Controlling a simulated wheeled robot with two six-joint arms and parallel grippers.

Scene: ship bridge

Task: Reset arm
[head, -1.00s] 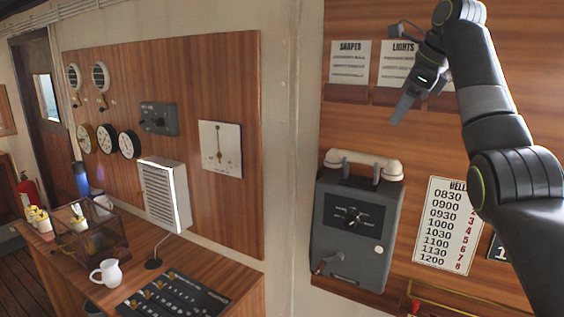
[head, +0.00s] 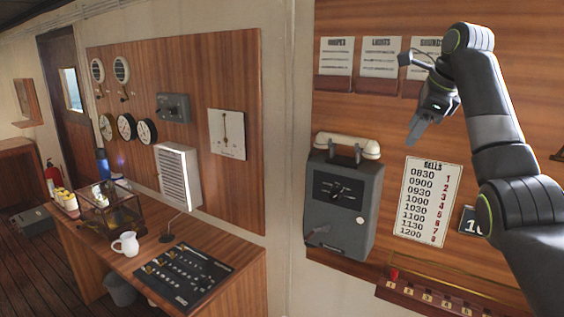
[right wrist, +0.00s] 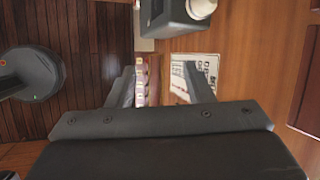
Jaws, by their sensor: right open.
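My right gripper (head: 410,95) is raised in front of the wood panel, at the upper right of the head view. Its jaws are apart and empty, as the right wrist view shows two separate fingers (right wrist: 160,88) with nothing between them. The grey telephone box (head: 343,205) with a white handset (head: 347,146) hangs on the panel below and left of the gripper. The "BELLS" time card (head: 428,200) is below the gripper. My left gripper is in neither view.
A wooden desk (head: 225,285) at left carries a control panel (head: 178,277), a white jug (head: 125,244) and a glass-sided box (head: 108,212). Gauges line the wall above. A numbered red rack (head: 440,302) runs low on the right panel. Open floor lies at far left.

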